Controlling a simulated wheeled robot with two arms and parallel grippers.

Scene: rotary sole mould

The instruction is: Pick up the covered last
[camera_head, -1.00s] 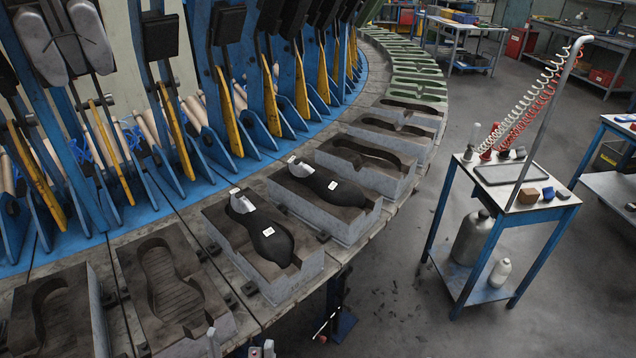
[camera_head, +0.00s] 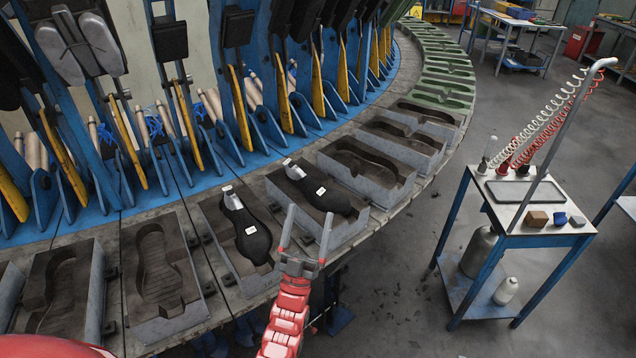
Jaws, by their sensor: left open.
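Two covered lasts, black with white labels and pale heel ends, lie in grey moulds on the curved bench. The nearer covered last (camera_head: 253,236) lies in its mould (camera_head: 225,252) left of my left gripper. The farther covered last (camera_head: 325,193) lies in the mould just beyond the fingers. My left gripper (camera_head: 309,212), on a red arm from the bottom, is open with its fingers spread and pointing away. It appears over the front edge of the farther mould, with nothing between its fingers. Its height above the mould is hard to tell. My right gripper is not in view.
Empty moulds (camera_head: 158,276) sit to the left, and more moulds (camera_head: 368,166) follow the bench to the back right. Blue uprights with yellow bars (camera_head: 240,108) stand behind. A blue-framed trolley (camera_head: 505,213) stands right; floor lies between.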

